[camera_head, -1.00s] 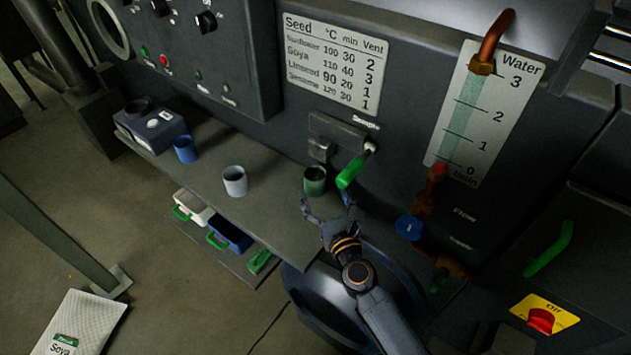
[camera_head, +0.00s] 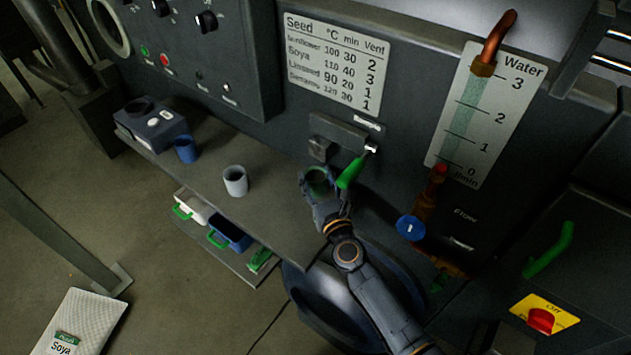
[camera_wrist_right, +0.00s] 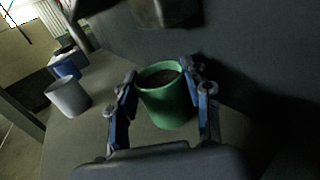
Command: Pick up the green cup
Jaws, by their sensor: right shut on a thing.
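The green cup (camera_wrist_right: 167,106) stands upright between the fingers of my right gripper (camera_wrist_right: 159,88) in the right wrist view. The fingers are shut on its two sides, and dark material shows inside it. In the head view the right gripper (camera_head: 322,186) reaches up to the green cup (camera_head: 318,176) on the grey shelf, and the fingers hide much of the cup. I cannot tell any gap between cup and shelf. My left gripper is not in view.
A grey cup (camera_head: 235,181) and a blue cup (camera_head: 186,149) stand to the left on the shelf (camera_head: 275,215). A green-handled sample lever (camera_head: 350,172) hangs close to the right of the green cup. A blue-grey box (camera_head: 152,124) stands at the shelf's far left.

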